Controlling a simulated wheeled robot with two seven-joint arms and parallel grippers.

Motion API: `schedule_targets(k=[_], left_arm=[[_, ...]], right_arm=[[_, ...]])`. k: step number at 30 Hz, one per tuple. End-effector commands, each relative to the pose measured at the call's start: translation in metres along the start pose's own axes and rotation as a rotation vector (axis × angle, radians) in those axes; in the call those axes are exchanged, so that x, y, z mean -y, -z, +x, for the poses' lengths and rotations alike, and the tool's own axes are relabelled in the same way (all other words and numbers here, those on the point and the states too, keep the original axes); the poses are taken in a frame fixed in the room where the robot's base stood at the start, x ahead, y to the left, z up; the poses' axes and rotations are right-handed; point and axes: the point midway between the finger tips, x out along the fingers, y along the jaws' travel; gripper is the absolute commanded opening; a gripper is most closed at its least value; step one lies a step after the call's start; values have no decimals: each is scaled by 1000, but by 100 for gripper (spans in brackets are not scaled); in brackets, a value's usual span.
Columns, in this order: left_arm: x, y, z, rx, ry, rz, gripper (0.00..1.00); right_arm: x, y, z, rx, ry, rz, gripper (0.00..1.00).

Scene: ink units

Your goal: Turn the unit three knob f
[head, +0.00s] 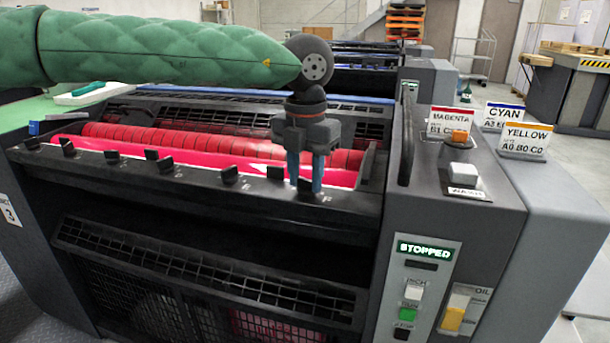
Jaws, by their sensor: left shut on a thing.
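The unit (215,275) with a plate reading 3 (8,211) at its left end fills the front of the head view. A row of small black knobs runs along the top front ledge (130,186), below a magenta roller (210,145). Knob f (305,184) is the rightmost of the row, by a small letter F. My left gripper (305,188) comes down from above with its blue fingers on either side of this knob, shut on it. The fingers hide part of the knob, and its exact angle is hard to tell. My right gripper is not in view.
A panel (424,290) with a green STOPPED display (425,250) and several buttons is right of the knobs. MAGENTA (453,121), CYAN (503,116) and YELLOW (525,140) cards stand on the right. A dark upright guard (405,145) rises close to the right of my gripper.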

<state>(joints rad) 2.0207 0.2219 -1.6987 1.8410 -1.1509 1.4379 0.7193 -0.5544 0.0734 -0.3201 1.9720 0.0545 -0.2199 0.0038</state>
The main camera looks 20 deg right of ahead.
Motion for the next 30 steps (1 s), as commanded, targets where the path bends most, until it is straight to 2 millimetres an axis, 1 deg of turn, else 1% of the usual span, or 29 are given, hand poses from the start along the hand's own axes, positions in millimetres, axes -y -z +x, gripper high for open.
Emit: schedule_targets(k=[3, 12, 13, 15, 16, 25, 28, 30], left_arm=[[-1, -2, -2, 5, 0, -4, 10], [-1, -2, -2, 5, -1, -5, 10], [-1, -2, -2, 5, -1, -5, 39], [-1, -1, -2, 5, -1, -4, 52], [-1, -1, -2, 4, -1, -4, 55], [0, -1, -2, 2, 0, -3, 55], [-1, -1, -10, 2, 0, -3, 55], [-1, -1, -19, 2, -1, -4, 55]], right_arm=[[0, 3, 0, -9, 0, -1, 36], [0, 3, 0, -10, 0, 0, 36], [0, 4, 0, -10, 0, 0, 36], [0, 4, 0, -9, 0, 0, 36], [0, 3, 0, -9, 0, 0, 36], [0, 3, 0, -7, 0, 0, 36], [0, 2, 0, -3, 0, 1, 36], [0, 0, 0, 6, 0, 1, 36]])
